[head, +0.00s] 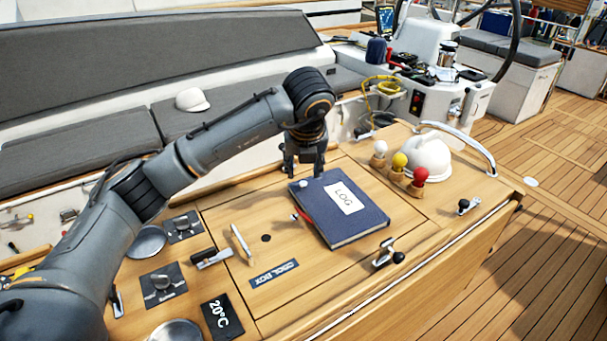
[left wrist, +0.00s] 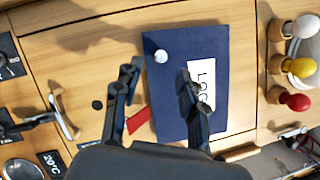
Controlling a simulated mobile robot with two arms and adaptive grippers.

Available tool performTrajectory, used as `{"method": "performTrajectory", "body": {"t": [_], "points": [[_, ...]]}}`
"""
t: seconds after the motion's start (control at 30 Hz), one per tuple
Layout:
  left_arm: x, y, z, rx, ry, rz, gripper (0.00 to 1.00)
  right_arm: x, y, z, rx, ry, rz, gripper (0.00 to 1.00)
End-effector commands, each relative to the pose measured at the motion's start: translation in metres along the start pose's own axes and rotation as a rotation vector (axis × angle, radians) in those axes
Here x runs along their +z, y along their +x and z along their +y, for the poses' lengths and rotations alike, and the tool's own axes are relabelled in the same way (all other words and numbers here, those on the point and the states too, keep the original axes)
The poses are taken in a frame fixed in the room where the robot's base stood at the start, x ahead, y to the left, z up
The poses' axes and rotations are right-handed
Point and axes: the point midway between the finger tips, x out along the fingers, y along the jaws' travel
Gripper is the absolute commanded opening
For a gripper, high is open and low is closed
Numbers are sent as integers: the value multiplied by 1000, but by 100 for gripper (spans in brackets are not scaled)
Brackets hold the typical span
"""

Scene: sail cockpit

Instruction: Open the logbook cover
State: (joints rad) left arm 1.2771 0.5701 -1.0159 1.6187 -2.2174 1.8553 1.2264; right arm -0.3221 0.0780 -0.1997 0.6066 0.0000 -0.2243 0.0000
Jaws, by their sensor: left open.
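The logbook (head: 350,222) is dark blue with a white LOG label and lies closed on the wooden cool box lid. A small white knob (head: 304,184) sits near its far left corner, and a red ribbon (head: 302,219) sticks out at its left side. My left gripper (head: 306,172) points down at the far left corner of the book. In the left wrist view the open fingers (left wrist: 158,82) show with the book (left wrist: 180,110) and the white knob (left wrist: 161,56) beyond them, nothing between them held. Whether a fingertip touches the cover cannot be told. My right gripper is not in view.
White, yellow and red knobs (head: 400,161) and a white dome (head: 429,157) stand right of the book. A latch (head: 388,256) is at the lid's front edge. A white handle (head: 242,243) and dark fittings (head: 211,257) lie to the left.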

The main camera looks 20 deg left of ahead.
Motion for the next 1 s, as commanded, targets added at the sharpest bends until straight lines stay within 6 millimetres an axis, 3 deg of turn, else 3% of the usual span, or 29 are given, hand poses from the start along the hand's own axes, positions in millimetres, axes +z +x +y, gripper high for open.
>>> {"method": "performTrajectory", "body": {"t": [0.1, 0.23, 0.37, 0.67, 0.9, 1.0], "points": [[0, 22, 0, 3, 0, 3, 41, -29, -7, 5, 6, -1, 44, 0], [0, 38, 0, 0, -1, 2, 41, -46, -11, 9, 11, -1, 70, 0], [0, 48, 0, 0, 0, 0, 41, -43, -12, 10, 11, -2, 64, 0], [0, 51, 0, -1, 1, -1, 41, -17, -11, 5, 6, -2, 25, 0], [0, 50, 0, -1, 0, -1, 0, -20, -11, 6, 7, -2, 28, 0], [0, 50, 0, -1, 0, -1, 0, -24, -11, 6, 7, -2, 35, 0]]}}
